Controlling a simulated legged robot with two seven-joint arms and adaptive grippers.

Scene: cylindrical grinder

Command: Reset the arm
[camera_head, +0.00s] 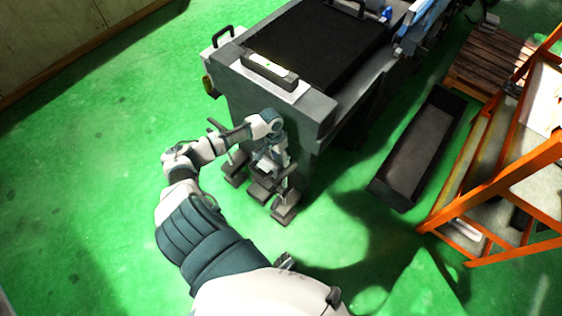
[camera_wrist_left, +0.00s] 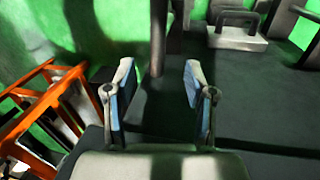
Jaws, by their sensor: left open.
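My left arm comes in from the bottom of the head view, bends at the elbow and reaches to the grey front side of the grinder (camera_head: 245,98). My left gripper (camera_head: 269,160) hangs in front of that side, near its lower part. Whether it touches the machine cannot be told from the head view. In the left wrist view the gripper (camera_wrist_left: 159,72) is open, its two blue-padded fingers well apart with nothing held between them. A dark grey surface lies beyond and beneath the fingers. My right gripper is not in view.
Several grey feet or blocks (camera_head: 286,207) stand at the machine's base. A long dark bin (camera_head: 415,150) lies on the green floor to the right. An orange-framed rack (camera_head: 490,195) and a wooden pallet (camera_head: 487,62) stand farther right. The green floor (camera_head: 70,190) at left is clear.

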